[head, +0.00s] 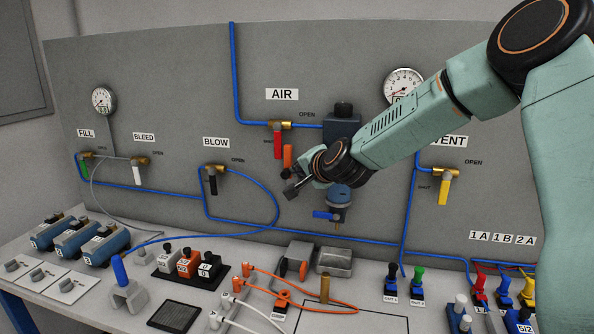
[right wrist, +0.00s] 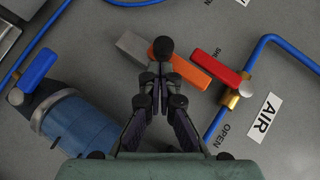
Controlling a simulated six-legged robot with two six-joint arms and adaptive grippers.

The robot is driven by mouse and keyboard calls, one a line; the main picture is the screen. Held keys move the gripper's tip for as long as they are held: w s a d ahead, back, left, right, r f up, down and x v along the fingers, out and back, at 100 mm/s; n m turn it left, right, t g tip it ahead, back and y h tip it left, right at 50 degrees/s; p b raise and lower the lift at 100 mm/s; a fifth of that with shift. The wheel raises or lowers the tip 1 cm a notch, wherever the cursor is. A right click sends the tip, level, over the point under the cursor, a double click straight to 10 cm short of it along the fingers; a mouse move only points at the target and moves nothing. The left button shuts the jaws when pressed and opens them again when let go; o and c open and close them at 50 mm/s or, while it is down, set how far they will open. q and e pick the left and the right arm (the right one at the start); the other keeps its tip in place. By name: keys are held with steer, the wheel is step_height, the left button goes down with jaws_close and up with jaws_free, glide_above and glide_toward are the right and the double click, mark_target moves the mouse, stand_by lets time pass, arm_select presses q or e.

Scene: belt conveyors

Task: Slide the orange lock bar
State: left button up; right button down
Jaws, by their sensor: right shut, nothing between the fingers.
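The orange lock bar (head: 288,157) is on the upright panel just below the red handle of the AIR valve. In the right wrist view the orange bar (right wrist: 188,71) lies between a grey block and the red handle (right wrist: 214,67), close to the handle's end. A black round knob (right wrist: 163,47) stands at the bar's grey end. My right gripper (head: 304,181) is shut and empty at the bar's lower end. In the right wrist view its fingertips (right wrist: 158,77) are right by the knob; I cannot tell whether they touch. My left gripper is out of view.
A blue filter unit (head: 338,197) hangs right of the bar, under my right forearm. Blue air hose (head: 234,75) runs along the panel. The bench below holds black and orange blocks (head: 189,263), orange cables (head: 283,292) and colored switches (head: 391,280).

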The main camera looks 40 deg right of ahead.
arm_select(q)
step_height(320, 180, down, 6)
steer(key=b, duration=0.5)
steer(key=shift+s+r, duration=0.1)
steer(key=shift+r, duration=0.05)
arm_select(e)
step_height(320, 180, down, 6)
steer(key=shift+a+f, duration=0.15)
steer(key=shift+a, duration=0.05)
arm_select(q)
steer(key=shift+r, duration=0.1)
